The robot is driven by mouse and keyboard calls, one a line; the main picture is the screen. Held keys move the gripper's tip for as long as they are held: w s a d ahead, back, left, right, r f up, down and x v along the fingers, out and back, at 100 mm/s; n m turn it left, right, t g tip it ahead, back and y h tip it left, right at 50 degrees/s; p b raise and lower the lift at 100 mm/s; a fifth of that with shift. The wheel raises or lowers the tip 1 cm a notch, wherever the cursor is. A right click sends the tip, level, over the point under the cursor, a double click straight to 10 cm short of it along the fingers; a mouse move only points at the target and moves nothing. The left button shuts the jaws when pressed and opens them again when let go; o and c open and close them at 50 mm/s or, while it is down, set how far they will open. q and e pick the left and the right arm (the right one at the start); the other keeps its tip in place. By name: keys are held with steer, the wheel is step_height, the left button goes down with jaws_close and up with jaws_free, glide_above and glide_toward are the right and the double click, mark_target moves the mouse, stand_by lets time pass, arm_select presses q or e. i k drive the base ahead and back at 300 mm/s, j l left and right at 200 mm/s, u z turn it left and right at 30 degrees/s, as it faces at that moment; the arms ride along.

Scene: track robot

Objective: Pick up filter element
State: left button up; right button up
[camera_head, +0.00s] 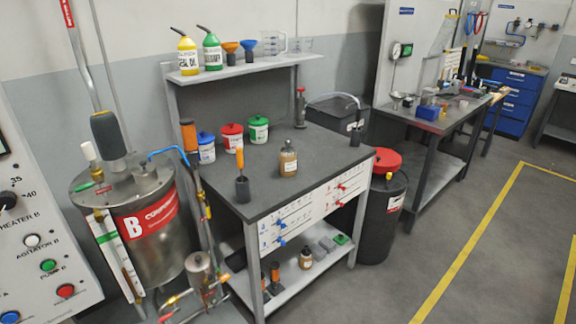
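Neither of my grippers is in view. I cannot tell for sure which thing is the filter element; none is clearly marked as one. On the dark-topped workbench (325,178) stand an orange-handled tool in a dark cup (242,189), a brown jar (288,160), and lidded white tubs with a blue lid (206,147), a red lid (232,136) and a green lid (258,129). On its lower shelf (300,281) are small orange-and-black items (275,272), a small brown jar (306,258) and small grey blocks (328,243).
A steel tank marked B (150,245) with pipes stands left, beside a control panel (40,235). A black drum with a red lid (382,215) stands at the bench's right. A second bench (450,125) is behind. Open floor (470,240) with yellow lines lies right.

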mark_target(287, 151)
steer(key=i+l+u, duration=0.15)
steer(key=l+u, duration=0.15)
steer(key=u, duration=0.15)
steer(key=l+u, duration=0.3)
steer(key=u, duration=0.15)
steer(key=l+u, duration=0.5)
steer(key=l, duration=2)
steer(key=i+l, duration=0.15)
steer(key=l, duration=0.25)
steer(key=i+l, duration=0.15)
steer(key=l, duration=0.25)
